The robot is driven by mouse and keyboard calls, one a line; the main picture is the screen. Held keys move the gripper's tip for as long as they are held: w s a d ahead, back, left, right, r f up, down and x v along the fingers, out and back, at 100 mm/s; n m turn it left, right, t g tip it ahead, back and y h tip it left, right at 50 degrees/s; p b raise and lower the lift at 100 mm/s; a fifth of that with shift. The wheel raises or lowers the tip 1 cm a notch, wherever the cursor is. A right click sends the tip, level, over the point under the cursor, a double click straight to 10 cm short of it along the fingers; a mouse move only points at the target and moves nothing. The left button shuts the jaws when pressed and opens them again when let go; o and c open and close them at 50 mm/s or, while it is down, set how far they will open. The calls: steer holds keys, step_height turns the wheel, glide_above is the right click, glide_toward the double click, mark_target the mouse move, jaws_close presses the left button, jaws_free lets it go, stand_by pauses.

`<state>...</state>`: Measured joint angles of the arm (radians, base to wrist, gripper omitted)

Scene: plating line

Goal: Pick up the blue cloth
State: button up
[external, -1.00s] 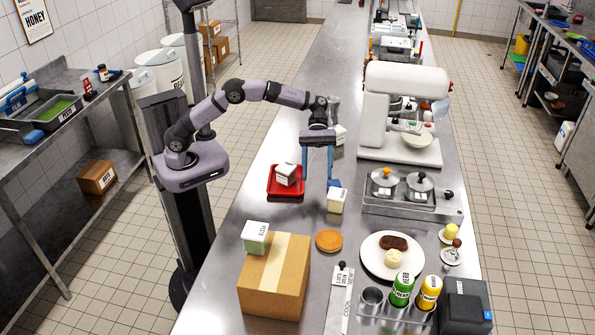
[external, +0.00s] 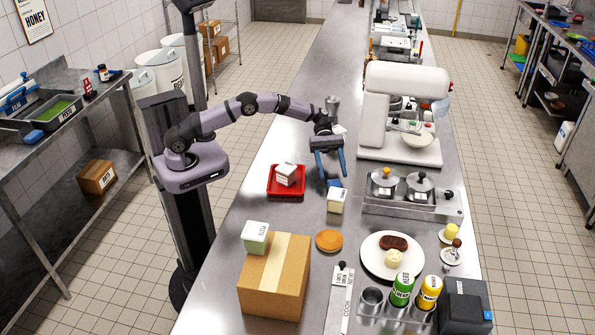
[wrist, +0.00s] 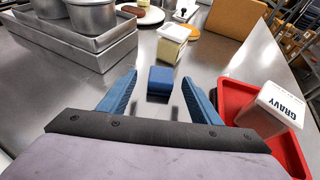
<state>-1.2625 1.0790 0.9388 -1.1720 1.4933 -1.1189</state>
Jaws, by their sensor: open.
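The blue cloth (wrist: 160,80) is a small folded block on the steel counter. In the wrist view it lies ahead of my gripper (wrist: 160,98), between the lines of its two blue fingers. In the external view the cloth (external: 334,184) shows only partly, behind a white-and-cream box (external: 337,201). My gripper (external: 331,176) is open and empty, pointing down above the counter just by the cloth. The exact height of the fingertips over the counter is hard to tell.
A red tray (external: 272,190) holding a white gravy box (wrist: 278,110) is left of the cloth in the external view. A steel pot unit (external: 410,207) and a white mixer (external: 375,120) stand to the right. A cardboard box (external: 272,275) is nearer the camera.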

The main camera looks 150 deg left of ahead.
mark_target(334, 181)
steer(key=shift+p+x, duration=1)
steer(key=shift+x, duration=1.65)
steer(key=shift+s+d+f, duration=0.1)
steer(key=shift+s+f, duration=0.05)
steer(key=shift+f, duration=0.05)
steer(key=c, duration=1.1)
